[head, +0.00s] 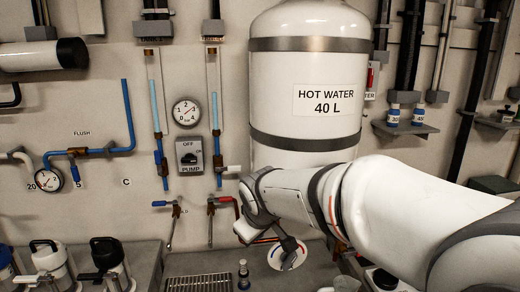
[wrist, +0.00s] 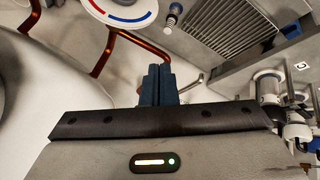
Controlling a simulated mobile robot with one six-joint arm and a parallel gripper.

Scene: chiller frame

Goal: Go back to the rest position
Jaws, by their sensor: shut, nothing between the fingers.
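My gripper (wrist: 158,84) shows in the wrist view with its two dark blue fingers together and nothing between them. In the head view my white arm reaches in from the right, in front of the lower part of the hot water tank (head: 305,75). My fingertips cannot be made out clearly there. A round white dial (head: 288,257) with a red and blue arc is below my wrist, and it also shows at the top of the wrist view (wrist: 122,14). My gripper appears apart from everything around it.
Valves and pipes line the wall, with a pressure gauge (head: 186,112) and a pump switch (head: 190,155). A drain grate (head: 199,283) lies on the grey counter. Dispensers (head: 108,262) stand at lower left. Copper pipes (wrist: 103,55) run near my fingers in the wrist view.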

